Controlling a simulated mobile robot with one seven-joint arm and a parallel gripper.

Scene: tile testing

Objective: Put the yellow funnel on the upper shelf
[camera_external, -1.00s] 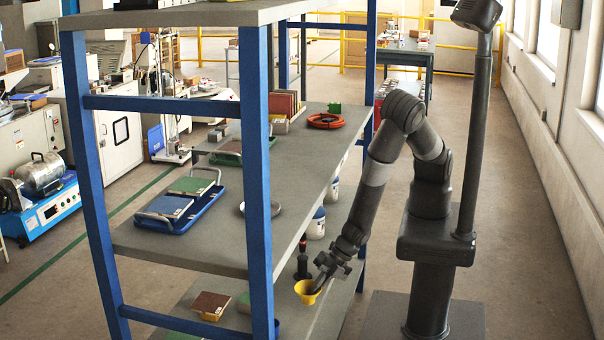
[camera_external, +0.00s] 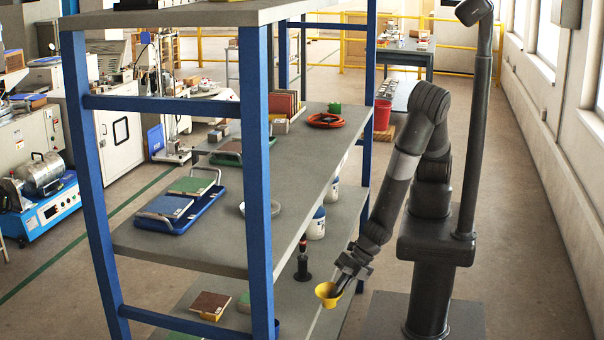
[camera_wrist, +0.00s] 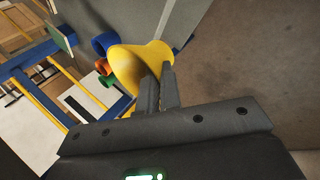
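The yellow funnel (camera_external: 328,294) is in my gripper (camera_external: 340,287), at the front edge of the lower shelf (camera_external: 300,300). In the wrist view the funnel (camera_wrist: 135,65) sits at the tips of my gripper (camera_wrist: 160,85), whose two fingers are close together with its wall between them. The shelf unit has blue posts and several grey boards. The middle board (camera_external: 215,248) is above the funnel's height. The top board (camera_external: 190,14) is higher still and mostly bare. Part of the funnel is hidden by the fingers.
The middle board carries a blue tray (camera_external: 182,210) with tiles, a round dish (camera_external: 258,208), an orange coil (camera_external: 325,120) and upright tiles (camera_external: 284,105). A dark bottle (camera_external: 302,262) and white jars (camera_external: 316,225) stand below. A blue post (camera_external: 256,180) rises at the near corner. The aisle floor is open.

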